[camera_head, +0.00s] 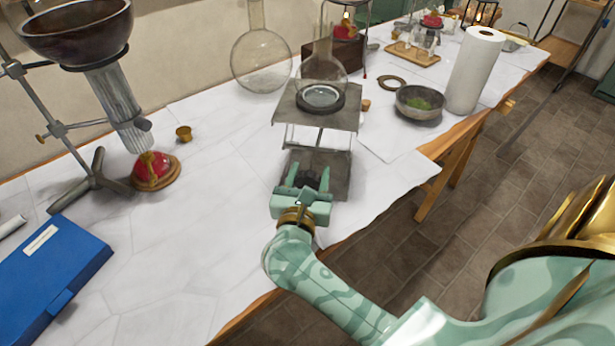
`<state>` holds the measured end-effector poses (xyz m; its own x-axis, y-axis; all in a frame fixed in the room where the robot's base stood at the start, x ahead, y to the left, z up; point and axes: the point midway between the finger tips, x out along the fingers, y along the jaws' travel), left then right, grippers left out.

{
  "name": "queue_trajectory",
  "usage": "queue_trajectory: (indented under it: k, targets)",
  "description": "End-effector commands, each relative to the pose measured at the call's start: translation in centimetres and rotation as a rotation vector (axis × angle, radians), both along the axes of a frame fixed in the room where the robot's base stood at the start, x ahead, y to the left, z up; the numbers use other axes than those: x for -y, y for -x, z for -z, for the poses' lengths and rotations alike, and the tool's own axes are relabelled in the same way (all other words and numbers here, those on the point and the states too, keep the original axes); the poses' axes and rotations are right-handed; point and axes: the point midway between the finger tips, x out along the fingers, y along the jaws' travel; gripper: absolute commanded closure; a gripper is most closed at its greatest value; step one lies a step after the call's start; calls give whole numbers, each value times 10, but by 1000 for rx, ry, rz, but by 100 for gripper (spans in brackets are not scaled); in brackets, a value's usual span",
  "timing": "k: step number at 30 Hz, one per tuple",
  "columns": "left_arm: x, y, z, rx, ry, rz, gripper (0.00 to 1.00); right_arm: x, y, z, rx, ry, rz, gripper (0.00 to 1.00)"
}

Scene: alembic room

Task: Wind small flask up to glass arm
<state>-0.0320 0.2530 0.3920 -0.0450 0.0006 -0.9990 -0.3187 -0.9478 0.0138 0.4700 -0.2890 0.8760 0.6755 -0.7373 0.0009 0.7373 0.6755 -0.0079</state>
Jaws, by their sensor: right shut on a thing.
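A clear small flask (321,66) with a round body and narrow neck stands upright over a dark ring (321,98) on the top plate of a metal lab jack (344,120). The jack's top plate is raised above its base plate. My right gripper (308,178) is at the jack's near side, low down, with its fingers shut around a dark knob (313,180). The fingers partly hide the knob. I cannot clearly make out the glass arm. My left gripper is out of view.
A large round flask (262,62) stands behind and left of the jack. A bowl on a stand (78,32), red burner (153,168) and blue case (50,275) are at left. A grey bowl (420,103) and paper roll (475,70) stand right. The table edge is near my arm.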

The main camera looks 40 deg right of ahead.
Motion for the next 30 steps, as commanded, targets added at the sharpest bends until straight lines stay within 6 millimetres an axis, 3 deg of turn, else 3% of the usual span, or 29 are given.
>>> queue_trajectory:
  k: [21, 22, 24, 30]
  targets:
    - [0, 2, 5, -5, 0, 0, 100, -1, 1, 4, 47, -55, 0, 75]
    - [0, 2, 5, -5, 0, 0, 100, -1, 1, 4, 47, -55, 0, 44]
    - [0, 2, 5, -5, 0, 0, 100, -1, 1, 3, 48, -55, 0, 30]
    - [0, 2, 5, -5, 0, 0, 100, 0, 1, 2, 51, -52, 0, 30]
